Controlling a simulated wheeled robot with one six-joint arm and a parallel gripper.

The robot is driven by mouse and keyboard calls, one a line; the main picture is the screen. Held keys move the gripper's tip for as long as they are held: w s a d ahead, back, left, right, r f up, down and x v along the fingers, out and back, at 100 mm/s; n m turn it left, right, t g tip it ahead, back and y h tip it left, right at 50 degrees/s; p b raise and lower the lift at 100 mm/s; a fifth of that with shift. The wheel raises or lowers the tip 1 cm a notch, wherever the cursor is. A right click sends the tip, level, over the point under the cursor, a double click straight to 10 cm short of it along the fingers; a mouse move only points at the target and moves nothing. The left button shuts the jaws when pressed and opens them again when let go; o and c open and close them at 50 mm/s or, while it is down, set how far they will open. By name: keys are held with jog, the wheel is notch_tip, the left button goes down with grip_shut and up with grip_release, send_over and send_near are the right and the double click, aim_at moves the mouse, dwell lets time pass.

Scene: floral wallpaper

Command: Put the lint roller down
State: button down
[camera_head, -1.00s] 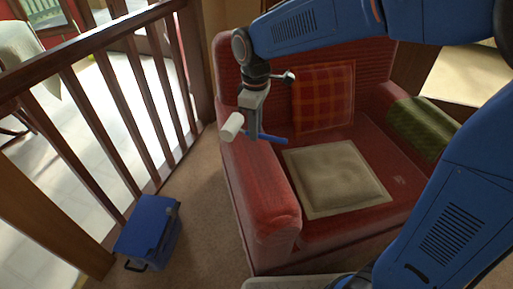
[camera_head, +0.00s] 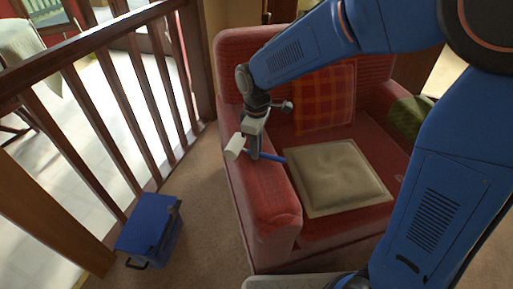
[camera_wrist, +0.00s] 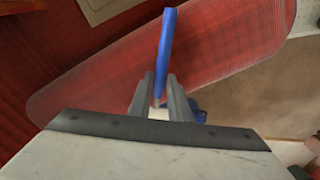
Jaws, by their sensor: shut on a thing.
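The lint roller has a white roll (camera_head: 235,148) and a blue handle (camera_head: 270,157). My gripper (camera_head: 253,154) is shut on it, with the roll on the left and the handle pointing right. It is held at the left arm of the red armchair (camera_head: 265,195); I cannot tell whether it touches the armrest. In the wrist view the blue handle (camera_wrist: 167,42) extends beyond the fingertips of my gripper (camera_wrist: 160,78), over the red armrest (camera_wrist: 225,45). The white roll is mostly hidden there by the fingers and wrist.
A beige cushion (camera_head: 335,178) lies on the seat, a plaid cushion (camera_head: 325,98) leans on the backrest, and a green cloth (camera_head: 408,117) covers the right armrest. A blue box (camera_head: 148,228) stands on the carpet by the wooden railing (camera_head: 95,130). Carpet between box and chair is clear.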

jog(key=shift+f, duration=0.1)
jog(key=c, duration=1.6)
grip_release()
jog(key=shift+c, duration=0.2)
notch_tip(320, 180, up, 12)
jog(key=s+d+r+m+t, duration=0.1)
jog(key=s+d+r+m, duration=0.25)
jog(key=d, duration=0.65)
jog(key=s+d+f+m+t, duration=0.3)
jog(key=s+d+m, duration=0.7)
jog(key=s+d, duration=0.7)
jog(key=shift+s+d+f+t, duration=0.15)
jog(key=shift+s+d+t, duration=0.05)
jog(key=shift+d+t, duration=0.2)
jog(key=shift+m, duration=0.25)
